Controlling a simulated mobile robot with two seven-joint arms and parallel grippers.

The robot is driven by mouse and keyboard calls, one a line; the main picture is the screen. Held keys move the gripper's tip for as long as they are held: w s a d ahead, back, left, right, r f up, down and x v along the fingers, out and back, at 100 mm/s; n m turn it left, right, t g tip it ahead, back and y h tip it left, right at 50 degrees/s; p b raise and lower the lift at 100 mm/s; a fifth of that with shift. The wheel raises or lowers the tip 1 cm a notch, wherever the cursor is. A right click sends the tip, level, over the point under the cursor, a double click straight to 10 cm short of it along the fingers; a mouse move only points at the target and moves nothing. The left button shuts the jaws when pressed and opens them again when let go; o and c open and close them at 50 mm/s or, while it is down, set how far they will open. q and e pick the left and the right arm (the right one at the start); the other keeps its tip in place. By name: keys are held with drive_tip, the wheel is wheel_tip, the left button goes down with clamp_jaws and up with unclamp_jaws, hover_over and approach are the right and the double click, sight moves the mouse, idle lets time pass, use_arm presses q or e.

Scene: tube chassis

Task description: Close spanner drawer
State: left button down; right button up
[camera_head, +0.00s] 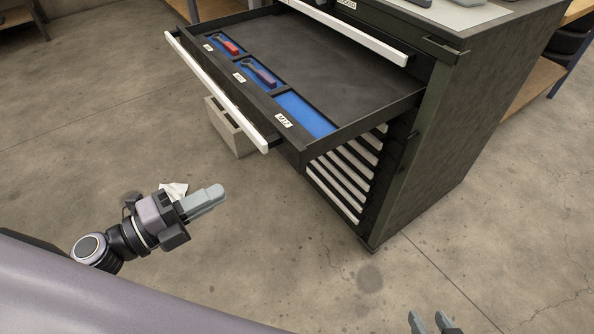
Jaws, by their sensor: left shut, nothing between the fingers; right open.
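The spanner drawer (330,62) is pulled far out of a dark tool cabinet (445,140). It has a long white front handle (215,93) and blue-lined compartments along its front. Two spanners with red parts, one (226,45) and another (260,73), lie in two of the compartments; the blue compartment nearest me (305,114) is empty. My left gripper (215,193) is shut and empty, below and in front of the drawer, apart from the handle. My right gripper (433,322) is open at the bottom edge, only its fingertips showing, away from the cabinet.
Another drawer front with a white handle (350,30) is above. Several closed drawers (345,180) are below. A beige box (230,128) stands on the floor under the open drawer. A shelf (530,85) is at the right.

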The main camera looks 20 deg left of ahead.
sight(293, 157)
use_arm(q)
drive_tip(key=p+x, duration=0.1)
drive_tip(key=x, duration=1.3)
drive_tip(key=shift+d, duration=0.15)
